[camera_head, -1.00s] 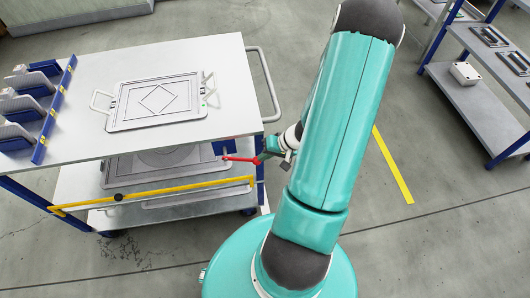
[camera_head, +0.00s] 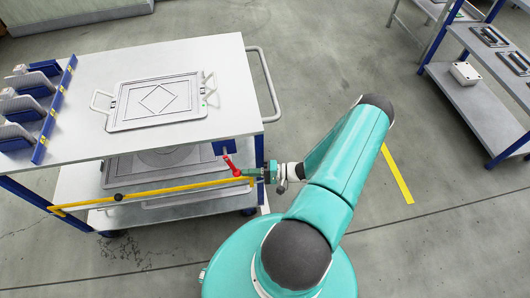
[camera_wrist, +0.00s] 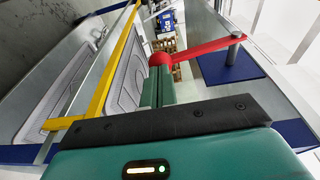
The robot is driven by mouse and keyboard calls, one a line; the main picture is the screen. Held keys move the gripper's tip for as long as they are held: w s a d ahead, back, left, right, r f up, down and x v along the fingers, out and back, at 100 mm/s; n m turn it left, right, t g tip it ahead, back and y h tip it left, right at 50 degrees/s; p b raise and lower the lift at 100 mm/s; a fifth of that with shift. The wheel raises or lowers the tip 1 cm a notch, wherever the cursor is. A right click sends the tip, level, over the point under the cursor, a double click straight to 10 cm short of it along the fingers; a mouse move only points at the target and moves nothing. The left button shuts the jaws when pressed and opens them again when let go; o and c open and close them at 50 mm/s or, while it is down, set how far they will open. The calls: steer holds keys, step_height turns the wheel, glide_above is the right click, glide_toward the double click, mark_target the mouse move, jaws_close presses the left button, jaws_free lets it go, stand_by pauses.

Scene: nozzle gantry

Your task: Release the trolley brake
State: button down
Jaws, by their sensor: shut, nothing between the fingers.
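The trolley (camera_head: 200,55) stands at the left with a grey top and blue legs. Its red brake lever (camera_head: 230,163) sits on a blue plate (camera_head: 218,148) at the near right corner, angled down and to the right, ending in a red ball knob (camera_head: 237,172). In the wrist view the lever (camera_wrist: 200,50) runs from a grey pivot at the right to the knob (camera_wrist: 160,59). My gripper (camera_head: 246,172) is shut and empty. Its green fingertips (camera_wrist: 156,80) are right at the knob; whether they touch it I cannot tell.
A yellow bar (camera_head: 160,192) crosses the trolley's near side, also in the wrist view (camera_wrist: 105,75). A framed tray (camera_head: 157,101) lies on top and others below. A push handle (camera_head: 270,85) is at the right.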

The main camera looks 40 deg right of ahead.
steer(key=shift+w+a+f+t+y, duration=0.3)
steer(key=shift+w+a+f+t, duration=0.15)
steer(key=shift+a, duration=0.25)
steer(key=shift+w+a+f+t+y, duration=0.3)
steer(key=shift+w+a, duration=0.2)
steer(key=shift+a, duration=0.15)
